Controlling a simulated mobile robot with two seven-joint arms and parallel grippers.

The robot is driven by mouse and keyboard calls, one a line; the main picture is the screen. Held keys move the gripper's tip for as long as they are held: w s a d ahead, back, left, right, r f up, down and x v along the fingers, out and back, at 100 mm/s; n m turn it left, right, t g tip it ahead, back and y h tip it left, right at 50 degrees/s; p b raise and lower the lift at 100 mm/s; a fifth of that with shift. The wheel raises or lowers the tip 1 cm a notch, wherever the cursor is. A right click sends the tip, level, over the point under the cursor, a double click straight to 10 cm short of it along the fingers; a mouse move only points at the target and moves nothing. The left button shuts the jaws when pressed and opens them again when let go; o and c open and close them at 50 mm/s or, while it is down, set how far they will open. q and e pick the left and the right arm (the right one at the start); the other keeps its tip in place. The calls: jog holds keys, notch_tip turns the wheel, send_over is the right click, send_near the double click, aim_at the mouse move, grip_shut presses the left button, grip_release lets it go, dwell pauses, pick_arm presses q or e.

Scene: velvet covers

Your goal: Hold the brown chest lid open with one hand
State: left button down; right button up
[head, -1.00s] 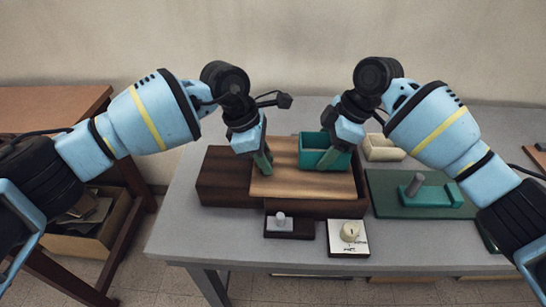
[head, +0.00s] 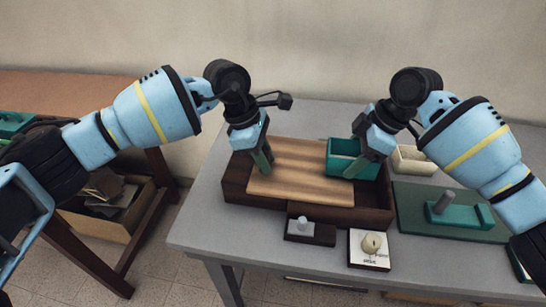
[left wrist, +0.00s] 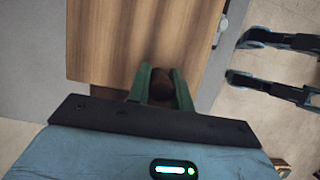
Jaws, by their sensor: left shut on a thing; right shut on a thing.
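The dark brown chest (head: 375,217) stands on the grey table, with a lighter wooden lid panel (head: 300,185) lying flat over most of its top. A dark strip of the chest shows right of the panel. My left gripper (head: 262,160) is at the panel's left part; the left wrist view shows its green fingers shut around a dark round knob (left wrist: 161,85) on the panel. A teal open box (head: 345,150) is at the chest's back right. My right gripper (head: 356,166) is shut on its front wall; whether the box rests on the chest or hangs above is unclear.
A small dark block with a grey knob (head: 310,235) and a white plate with a cream dial (head: 372,244) lie in front of the chest. A cream tray (head: 415,165) and a green board (head: 420,200) are right. A brown table (head: 75,85) stands left.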

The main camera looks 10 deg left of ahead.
pick_arm(q)
jog(key=shift+w+a+r, duration=0.1)
jog(key=shift+a, duration=3.1)
